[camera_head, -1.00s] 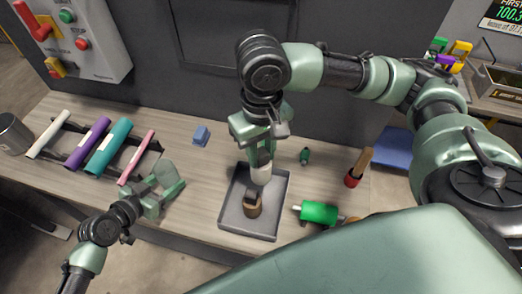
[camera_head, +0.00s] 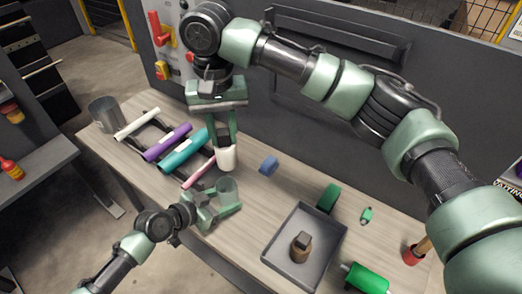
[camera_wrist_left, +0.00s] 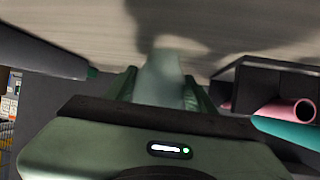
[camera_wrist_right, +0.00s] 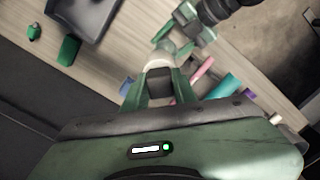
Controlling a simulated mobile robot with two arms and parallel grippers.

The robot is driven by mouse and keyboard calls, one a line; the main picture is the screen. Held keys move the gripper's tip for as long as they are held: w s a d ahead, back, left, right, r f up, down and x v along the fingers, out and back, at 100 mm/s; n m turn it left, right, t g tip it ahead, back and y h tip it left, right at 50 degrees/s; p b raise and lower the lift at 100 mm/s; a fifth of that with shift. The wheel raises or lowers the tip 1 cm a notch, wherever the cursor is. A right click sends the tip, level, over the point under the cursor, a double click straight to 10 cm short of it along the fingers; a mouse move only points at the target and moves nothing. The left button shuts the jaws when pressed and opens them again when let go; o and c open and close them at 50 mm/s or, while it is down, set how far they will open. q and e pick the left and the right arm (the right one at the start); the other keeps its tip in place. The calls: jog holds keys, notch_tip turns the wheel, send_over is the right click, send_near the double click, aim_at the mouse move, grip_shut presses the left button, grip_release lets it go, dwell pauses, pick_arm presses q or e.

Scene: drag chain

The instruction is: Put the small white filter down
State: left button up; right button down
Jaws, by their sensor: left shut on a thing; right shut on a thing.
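My left gripper (camera_head: 218,203) is shut on this cup, low at the bench's front edge. The cup also shows as a pale translucent shape in the left wrist view (camera_wrist_left: 160,75). I cannot tell whether filter and cup touch.
A black rack (camera_head: 172,148) with white, purple, teal and pink tubes lies left of the grippers. A grey tray (camera_head: 277,250) with a brown-black part stands to the right.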

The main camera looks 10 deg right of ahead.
aim_at(222, 163)
jog(key=shift+w+a+r, duration=0.2)
jog(key=shift+a, duration=0.45)
pick_arm(q)
jog(key=shift+s, duration=0.1)
pick_arm(e)
jog(key=shift+f, duration=5.4)
jog(key=c, duration=1.1)
grip_release()
jog(key=shift+o, duration=0.2)
jog(key=shift+r, duration=3.55)
